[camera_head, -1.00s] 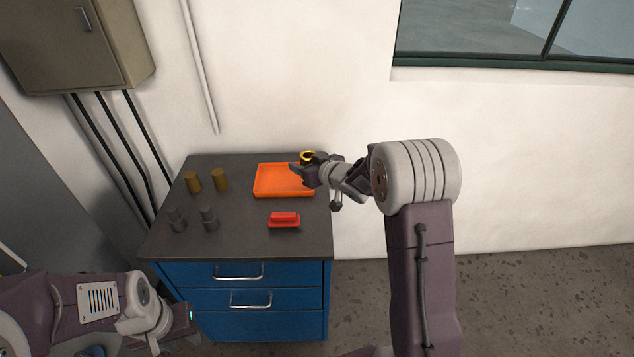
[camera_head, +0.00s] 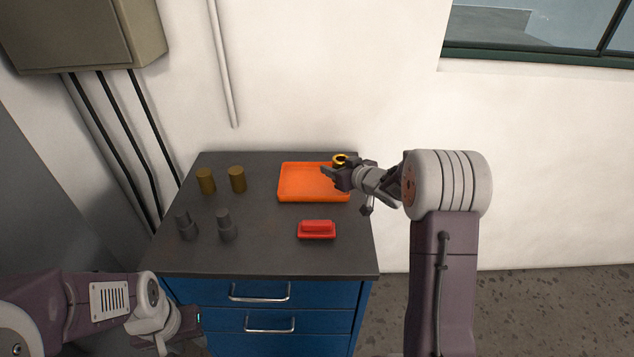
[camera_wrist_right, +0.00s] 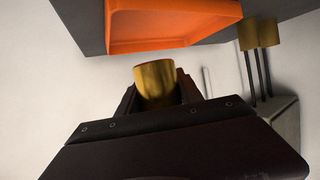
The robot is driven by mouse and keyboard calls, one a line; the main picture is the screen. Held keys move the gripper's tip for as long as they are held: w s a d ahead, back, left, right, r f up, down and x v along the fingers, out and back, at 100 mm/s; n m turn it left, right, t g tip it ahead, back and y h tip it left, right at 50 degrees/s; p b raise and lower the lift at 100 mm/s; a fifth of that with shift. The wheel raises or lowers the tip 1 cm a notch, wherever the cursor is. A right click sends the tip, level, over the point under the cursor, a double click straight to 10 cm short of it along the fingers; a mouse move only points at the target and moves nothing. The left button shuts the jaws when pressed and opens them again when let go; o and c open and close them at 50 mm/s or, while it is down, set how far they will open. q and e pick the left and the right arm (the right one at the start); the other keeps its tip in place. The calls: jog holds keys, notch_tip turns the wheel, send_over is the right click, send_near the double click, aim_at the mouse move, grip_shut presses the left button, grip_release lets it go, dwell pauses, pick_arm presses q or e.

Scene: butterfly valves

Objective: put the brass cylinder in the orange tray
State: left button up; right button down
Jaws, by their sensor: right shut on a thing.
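A brass cylinder (camera_wrist_right: 154,84) is between the fingers of my right gripper (camera_wrist_right: 155,95), which is shut on it. In the head view, the held brass piece (camera_head: 340,159) shows at the back right corner of the orange tray (camera_head: 300,197), partly hidden by my right gripper (camera_head: 332,173). It looks raised above the tray; its exact height is unclear. Two more brass cylinders (camera_head: 206,181) (camera_head: 237,179) stand upright on the cabinet top, left of the tray. My left gripper (camera_head: 178,338) is low at the left, in front of the cabinet; its fingers are unclear.
The blue drawer cabinet (camera_head: 262,262) has a dark top. Two grey stepped pieces (camera_head: 186,225) (camera_head: 226,226) stand at its front left. A red block-like object (camera_head: 317,229) lies in front of the tray. The white wall (camera_head: 300,90) is close behind.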

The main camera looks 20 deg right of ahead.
send_over(319, 185)
jog(key=f, duration=0.3)
jog(key=shift+s+d+f, duration=0.2)
jog(key=shift+w+a+f+b, duration=0.15)
jog(key=shift+w+b, duration=0.1)
jog(key=shift+b, duration=0.05)
notch_tip(319, 185, down, 4)
jog(key=shift+r+b, duration=0.15)
jog(key=shift+b, duration=0.3)
jog(key=shift+f, duration=0.3)
jog(key=c, duration=0.8)
grip_release()
jog(key=shift+s, duration=0.1)
jog(key=shift+o, duration=0.2)
